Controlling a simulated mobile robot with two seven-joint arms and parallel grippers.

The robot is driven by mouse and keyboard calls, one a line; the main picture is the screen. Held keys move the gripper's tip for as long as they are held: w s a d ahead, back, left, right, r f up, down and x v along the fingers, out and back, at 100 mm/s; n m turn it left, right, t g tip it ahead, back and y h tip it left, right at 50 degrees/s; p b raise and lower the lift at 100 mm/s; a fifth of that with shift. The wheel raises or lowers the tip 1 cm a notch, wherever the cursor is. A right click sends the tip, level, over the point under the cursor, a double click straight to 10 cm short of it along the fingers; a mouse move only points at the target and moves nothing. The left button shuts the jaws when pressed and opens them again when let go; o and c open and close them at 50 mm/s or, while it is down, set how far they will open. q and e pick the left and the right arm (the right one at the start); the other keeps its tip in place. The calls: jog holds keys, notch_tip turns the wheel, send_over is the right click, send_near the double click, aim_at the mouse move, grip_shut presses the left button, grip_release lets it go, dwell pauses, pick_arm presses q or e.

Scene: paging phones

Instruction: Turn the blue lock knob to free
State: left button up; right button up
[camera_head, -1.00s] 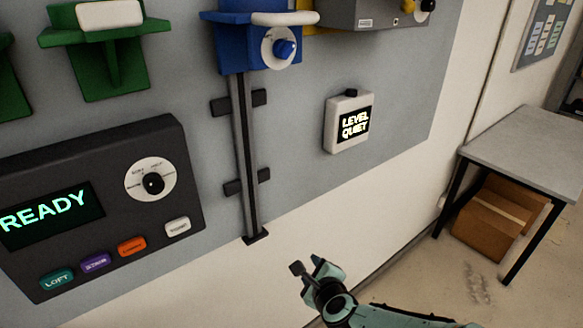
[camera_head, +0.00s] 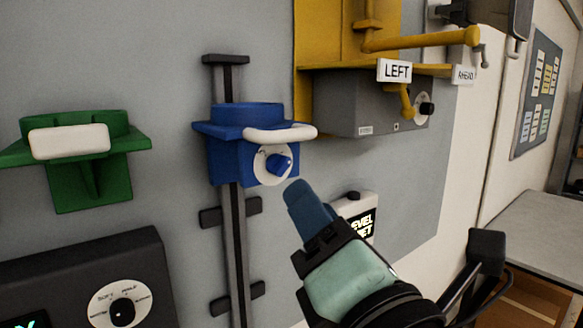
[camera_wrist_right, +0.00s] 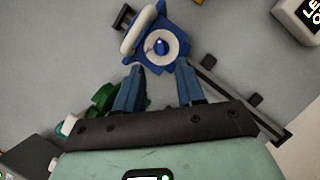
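The blue lock knob (camera_head: 279,165) sits on a round white dial (camera_head: 268,176) on the front of a blue bracket (camera_head: 228,160) with a white curved bar. The bracket is mounted on a dark vertical rail. My right gripper (camera_head: 311,205) is just below and right of the knob in the head view, apart from it. In the right wrist view the knob (camera_wrist_right: 161,46) shows beyond the gap between two spread fingers (camera_wrist_right: 160,90). The right gripper is open and empty. The dial's markings are too small to read. My left gripper is not in view.
A grey box (camera_head: 350,103) with LEFT and AHEAD signs and a yellow crank is at upper right. The LEVEL display box (camera_head: 357,200) is partly behind my right gripper. A green bracket (camera_head: 90,185) and a dark console (camera_head: 60,270) stand left. A table (camera_head: 545,230) is at right.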

aim_at(286, 166)
jog(key=p+x, duration=0.2)
jog(key=x, duration=0.5)
jog(key=shift+w, duration=0.3)
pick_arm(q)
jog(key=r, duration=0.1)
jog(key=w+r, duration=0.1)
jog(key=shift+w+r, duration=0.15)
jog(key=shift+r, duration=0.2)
pick_arm(e)
jog(key=shift+s, duration=0.15)
grip_shut()
